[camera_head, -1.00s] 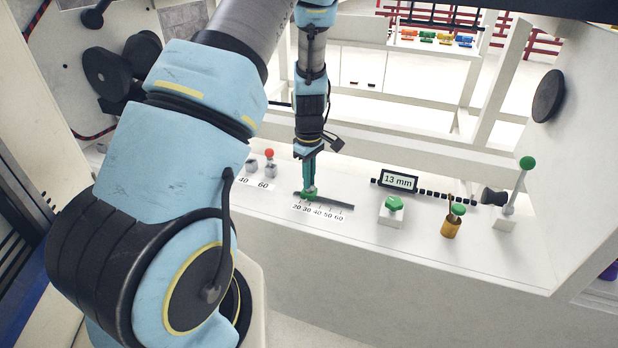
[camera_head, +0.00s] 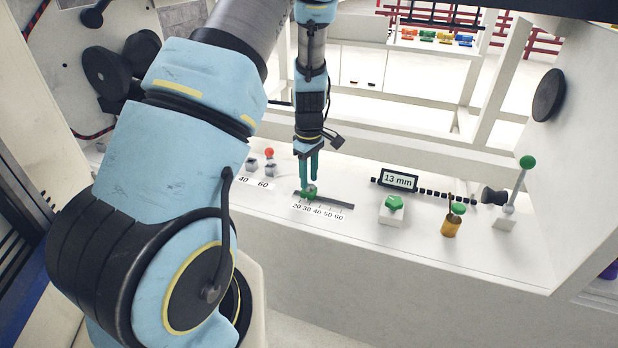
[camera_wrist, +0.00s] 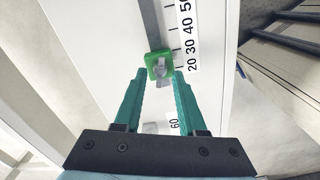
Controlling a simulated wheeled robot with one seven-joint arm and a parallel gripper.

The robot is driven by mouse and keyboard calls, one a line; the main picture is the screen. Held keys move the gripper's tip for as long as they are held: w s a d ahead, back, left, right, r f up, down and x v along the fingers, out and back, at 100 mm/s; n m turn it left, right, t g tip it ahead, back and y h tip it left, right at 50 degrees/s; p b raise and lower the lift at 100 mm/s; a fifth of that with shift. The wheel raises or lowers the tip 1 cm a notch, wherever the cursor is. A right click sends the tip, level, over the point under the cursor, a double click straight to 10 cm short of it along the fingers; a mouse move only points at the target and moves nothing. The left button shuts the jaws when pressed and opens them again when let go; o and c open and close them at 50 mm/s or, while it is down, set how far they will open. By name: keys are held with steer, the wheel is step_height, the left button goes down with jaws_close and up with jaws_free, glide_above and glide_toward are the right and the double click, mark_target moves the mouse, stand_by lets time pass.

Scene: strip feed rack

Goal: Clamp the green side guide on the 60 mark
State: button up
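The green side guide (camera_head: 309,193) sits on a dark slotted rail (camera_head: 338,203) beside a scale marked 20 to 60. In the wrist view the guide (camera_wrist: 159,66) shows a grey clamp part on top and stands near the 20 to 30 end of the scale (camera_wrist: 189,45). My gripper (camera_head: 311,182) is just above the guide in the head view. In the wrist view my gripper (camera_wrist: 158,75) is open, its two teal fingers spread to either side of the guide's near end. I cannot tell whether they touch it.
A second scale (camera_head: 254,182) with a red-knobbed part (camera_head: 269,153) lies to the left.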

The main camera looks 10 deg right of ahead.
step_height(320, 180, up, 10)
steer(key=b, duration=0.1)
steer(key=shift+r, duration=0.15)
steer(key=s+a+r+m, duration=0.3)
steer(key=s+a+m, duration=0.2)
steer(key=s+a, duration=0.2)
steer(key=s+a+r+m+t, duration=0.1)
steer(key=s+a+r+m, duration=0.2)
steer(key=s+a, duration=0.4)
steer(key=shift+s+a+r+m+t, duration=0.3)
steer(key=shift+a+m, duration=0.6)
steer(key=shift+a, duration=0.35)
steer(key=shift+o, duration=0.4)
steer(key=shift+w, duration=0.1)
